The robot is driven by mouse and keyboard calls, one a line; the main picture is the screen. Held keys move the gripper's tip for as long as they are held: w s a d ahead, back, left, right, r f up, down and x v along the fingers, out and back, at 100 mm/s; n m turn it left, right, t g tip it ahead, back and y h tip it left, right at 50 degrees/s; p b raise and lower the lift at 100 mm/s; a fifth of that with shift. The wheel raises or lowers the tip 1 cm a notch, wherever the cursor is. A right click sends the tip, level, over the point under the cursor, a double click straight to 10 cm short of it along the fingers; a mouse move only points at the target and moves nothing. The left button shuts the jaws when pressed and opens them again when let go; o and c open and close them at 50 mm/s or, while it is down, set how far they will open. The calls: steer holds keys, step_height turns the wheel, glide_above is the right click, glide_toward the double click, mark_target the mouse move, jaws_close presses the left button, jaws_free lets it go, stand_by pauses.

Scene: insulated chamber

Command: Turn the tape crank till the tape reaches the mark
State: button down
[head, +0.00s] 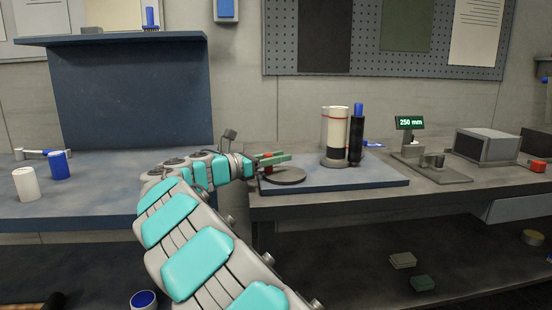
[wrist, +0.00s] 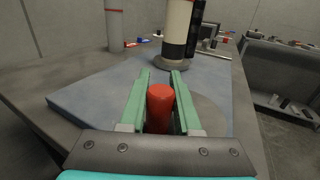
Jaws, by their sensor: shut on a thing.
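My gripper (head: 272,160) has green fingers at the left end of the blue board. In the wrist view the fingers (wrist: 158,92) stand on both sides of an upright red knob (wrist: 160,106) and are shut on it. The knob is over a flat grey disc (head: 284,175), which also shows in the wrist view (wrist: 208,112); its link to the disc is hidden. A white cylinder with a red band (head: 335,130) stands upright on a dark round base behind. A green display (head: 411,122) reads 250 mm. I cannot make out the tape or the mark.
The blue board (head: 350,180) lies on the grey bench. A black cylinder with a blue top (head: 356,140) stands beside the white one. A grey fixture (head: 432,168) and a grey box (head: 486,146) are at the right. White (head: 26,184) and blue (head: 59,165) cylinders stand left.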

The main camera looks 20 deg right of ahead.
steer(key=shift+w+d+f+m+g, duration=0.1)
steer(key=shift+d+m+g, duration=0.1)
steer(key=shift+m+g, duration=0.55)
steer(key=shift+d+f+m+g, duration=0.1)
steer(key=shift+d+m+g, duration=0.2)
steer(key=shift+g, duration=0.75)
steer(key=shift+r+m+g, duration=0.1)
steer(key=shift+m+g, duration=0.35)
steer(key=shift+g, duration=0.15)
steer(key=shift+r+g, duration=0.1)
steer(key=shift+g, duration=0.2)
steer(key=c, duration=0.6)
jaws_free()
steer(key=shift+w+a, duration=0.2)
steer(key=shift+a, duration=1.7)
steer(key=shift+w+a, duration=0.2)
steer(key=shift+a, duration=1.7)
